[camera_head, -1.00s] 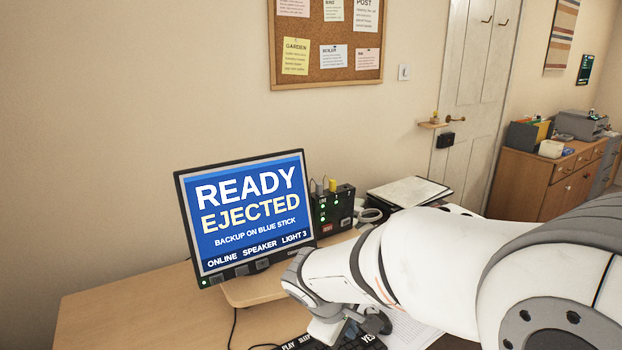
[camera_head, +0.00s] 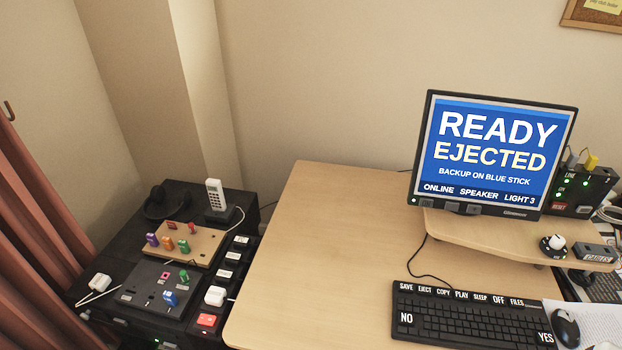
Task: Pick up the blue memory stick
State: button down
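The blue memory stick (camera_head: 170,298) stands upright on a dark grey panel (camera_head: 140,300) at the lower left, on top of a black cabinet. A green stick (camera_head: 184,276) stands just behind it on the same panel. A wooden board (camera_head: 205,244) behind the panel holds several more sticks, among them a purple one (camera_head: 152,240) and an orange one (camera_head: 168,243). My gripper is not in view. The monitor (camera_head: 494,150) reads READY, EJECTED, BACKUP ON BLUE STICK.
A white phone (camera_head: 214,197) stands behind the board. A red switch (camera_head: 206,320) and white plugs sit right of the panel. The wooden desk (camera_head: 320,250) is clear left of the keyboard (camera_head: 470,318). A curtain (camera_head: 30,260) hangs at far left.

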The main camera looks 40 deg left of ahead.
aim_at(169, 297)
jog(key=u, duration=2.9)
